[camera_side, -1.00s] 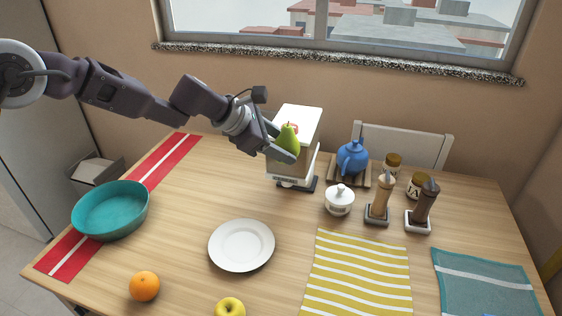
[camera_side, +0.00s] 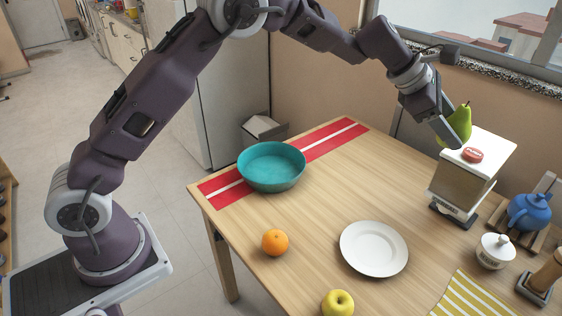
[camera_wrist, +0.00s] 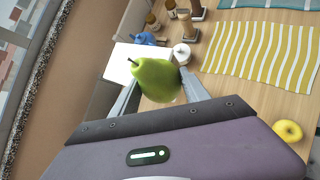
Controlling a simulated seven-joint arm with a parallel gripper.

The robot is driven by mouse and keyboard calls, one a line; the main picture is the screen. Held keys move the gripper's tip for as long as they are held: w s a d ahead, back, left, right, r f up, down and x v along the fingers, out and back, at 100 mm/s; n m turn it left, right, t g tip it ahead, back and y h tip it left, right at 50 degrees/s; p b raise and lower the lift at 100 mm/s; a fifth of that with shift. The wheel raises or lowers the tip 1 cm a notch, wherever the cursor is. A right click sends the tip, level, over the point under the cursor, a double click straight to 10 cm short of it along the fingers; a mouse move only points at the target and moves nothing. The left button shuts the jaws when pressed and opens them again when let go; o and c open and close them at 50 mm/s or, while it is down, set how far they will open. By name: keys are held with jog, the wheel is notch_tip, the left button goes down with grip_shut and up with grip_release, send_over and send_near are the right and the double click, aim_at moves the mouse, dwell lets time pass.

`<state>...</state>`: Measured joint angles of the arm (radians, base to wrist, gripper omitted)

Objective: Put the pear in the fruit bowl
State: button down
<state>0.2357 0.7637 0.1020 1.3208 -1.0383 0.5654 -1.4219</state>
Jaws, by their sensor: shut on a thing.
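A green pear (camera_side: 461,122) is held between the fingers of my gripper (camera_side: 452,136). It is in the air by the top of a white-topped box-like appliance at the right of the side view. In the wrist view the pear (camera_wrist: 157,80) sits between the two fingers of my gripper (camera_wrist: 162,88), stem to the left. A teal bowl (camera_side: 272,179), the only bowl in view, stands on a red and white runner at the far left of the table. It looks empty, and my gripper is well to its right.
The appliance (camera_side: 461,186) has a round red label on top. A white plate (camera_side: 374,249), an orange (camera_side: 275,242) and a yellow apple (camera_side: 338,303) lie nearer. A blue teapot (camera_side: 530,211) and a white lidded pot (camera_side: 495,251) stand right. Table between plate and bowl is clear.

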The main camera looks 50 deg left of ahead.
jog(key=a, duration=2.1)
send_over(277, 179)
notch_tip(277, 179, down, 32)
jog(key=shift+d+r, duration=0.1)
jog(key=shift+r, duration=0.1)
jog(key=c, duration=0.6)
grip_release()
jog(key=shift+f, duration=0.1)
jog(key=shift+o, duration=0.2)
